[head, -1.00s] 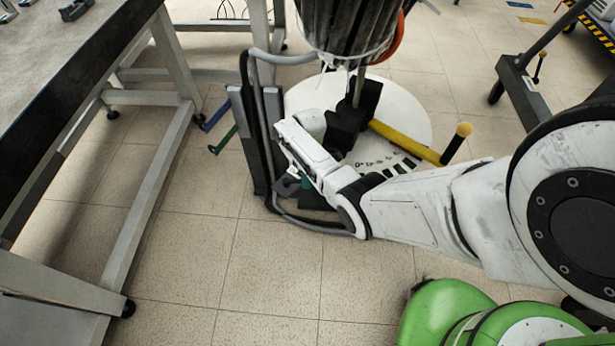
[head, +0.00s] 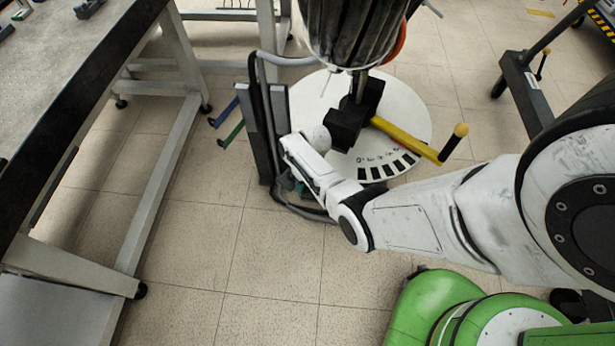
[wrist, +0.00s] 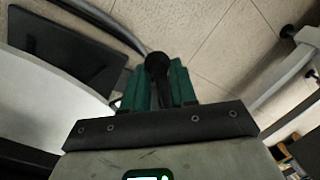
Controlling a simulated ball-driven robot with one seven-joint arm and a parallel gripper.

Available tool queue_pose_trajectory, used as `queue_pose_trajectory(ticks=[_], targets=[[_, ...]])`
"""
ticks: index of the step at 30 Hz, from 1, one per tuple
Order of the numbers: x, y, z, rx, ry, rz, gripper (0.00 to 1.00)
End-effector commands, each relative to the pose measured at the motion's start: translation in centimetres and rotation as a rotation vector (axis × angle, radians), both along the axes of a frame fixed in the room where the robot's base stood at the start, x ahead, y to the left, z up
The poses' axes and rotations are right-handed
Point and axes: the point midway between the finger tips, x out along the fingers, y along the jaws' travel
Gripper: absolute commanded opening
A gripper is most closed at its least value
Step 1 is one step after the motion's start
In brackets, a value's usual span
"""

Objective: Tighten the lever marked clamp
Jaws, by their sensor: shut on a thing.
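My gripper (wrist: 160,78) shows in the wrist view with two green fingers closed around a black round-ended lever knob (wrist: 157,64). In the head view my gripper (head: 296,186) is low beside the dark upright post, mostly hidden by my wrist. A blue lever (head: 225,112) and a green lever (head: 232,134) stick out to the left of the post, apart from my gripper. A yellow bar (head: 405,139) with a round end knob lies over the white disc at the right. No clamp marking is legible, so I cannot tell which lever bears it.
The white round disc (head: 415,112) with black marks lies behind my wrist. A dark ribbed cylinder (head: 352,35) hangs above it. A grey cable runs around the post. A bench (head: 70,75) stands at the left and a dark cart (head: 525,88) at the right.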

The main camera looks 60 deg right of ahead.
Motion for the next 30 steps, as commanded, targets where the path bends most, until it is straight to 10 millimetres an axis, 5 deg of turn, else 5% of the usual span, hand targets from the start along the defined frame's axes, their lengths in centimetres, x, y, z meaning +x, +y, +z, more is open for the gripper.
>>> queue_pose_trajectory(ticks=[15,30], targets=[[1.8,2.6,0.1,-0.001,0.0,-0.44,0.0],[2.9,3.2,0.0,-0.001,0.0,-0.625,0.0]])
